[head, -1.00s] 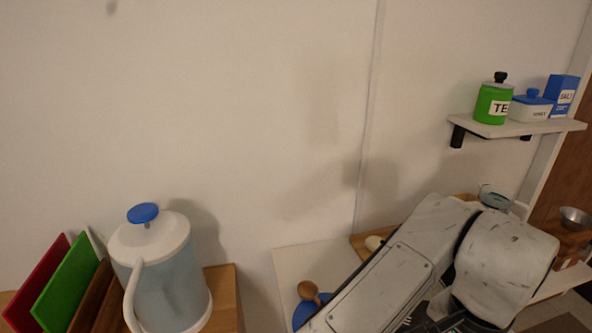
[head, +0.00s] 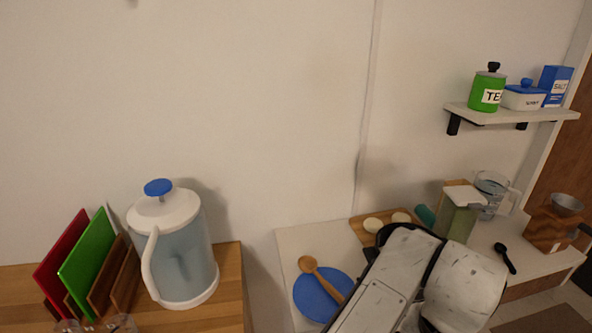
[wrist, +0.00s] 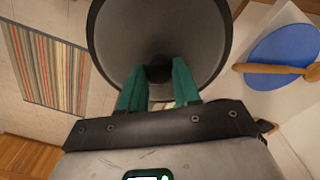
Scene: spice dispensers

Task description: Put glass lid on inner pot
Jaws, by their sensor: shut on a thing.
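My gripper (wrist: 158,82), with teal fingers, is shut on the knob at the middle of the glass lid (wrist: 118,45) in the wrist view. The lid is a large round grey disc with a dark rim, and its upper part runs out of the picture. It appears held clear of the counter, with floor showing to its left. In the head view my arm covers the lower right, and the gripper and lid are hidden. I cannot make out the inner pot in either view.
A blue plate (head: 315,297) with a wooden spoon (head: 309,265) lies on the white counter (head: 290,246). A green-tinted container (head: 459,218), glass jug (head: 490,190) and wooden block (head: 547,230) stand farther right. A kettle (head: 180,255) stands left. A striped rug (wrist: 45,65) lies on the floor.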

